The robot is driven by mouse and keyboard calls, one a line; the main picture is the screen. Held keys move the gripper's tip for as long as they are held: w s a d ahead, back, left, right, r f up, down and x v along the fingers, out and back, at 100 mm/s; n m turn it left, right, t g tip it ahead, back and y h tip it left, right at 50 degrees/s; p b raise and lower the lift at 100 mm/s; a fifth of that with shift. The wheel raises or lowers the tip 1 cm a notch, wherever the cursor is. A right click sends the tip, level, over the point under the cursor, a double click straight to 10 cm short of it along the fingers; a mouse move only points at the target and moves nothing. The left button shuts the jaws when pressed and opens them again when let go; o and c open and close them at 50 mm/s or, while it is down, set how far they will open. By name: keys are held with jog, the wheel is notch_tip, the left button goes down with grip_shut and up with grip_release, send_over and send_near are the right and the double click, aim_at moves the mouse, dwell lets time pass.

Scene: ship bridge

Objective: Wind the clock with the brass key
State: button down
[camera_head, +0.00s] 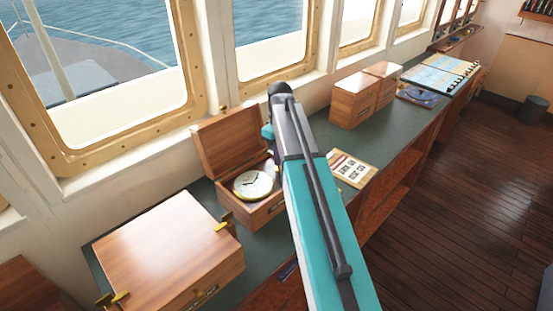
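The clock (253,185) has a white dial, dark hands and a brass rim. It lies face up in an open wooden box (266,214) with its lid raised at the back. My teal and dark arm crosses the picture just right of this box and covers its right side. My gripper is not visible; the arm's far end bends away behind its own links. I cannot pick out the brass key for certain. Small brass pieces (226,218) show at the corners of the closed wooden box to the left, and I cannot tell whether one is the key.
A large closed wooden box (170,250) stands left of the clock. A printed card (350,169) lies on the green counter (402,122) right of my arm. Wooden boxes (355,98) and an open chart book (441,75) stand farther back. Windows line the counter's far side.

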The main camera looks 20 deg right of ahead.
jog(key=shift+s, duration=0.2)
jog(key=c, duration=2)
grip_release()
jog(key=shift+w+r, duration=0.1)
jog(key=shift+r, duration=0.05)
jog(key=shift+w+r+b, duration=0.15)
jog(key=shift+r+b, duration=0.3)
jog(key=shift+r, duration=0.5)
jog(key=shift+s+r+b, duration=0.2)
jog(key=shift+r+b, duration=1.5)
jog(key=shift+r, duration=4.15)
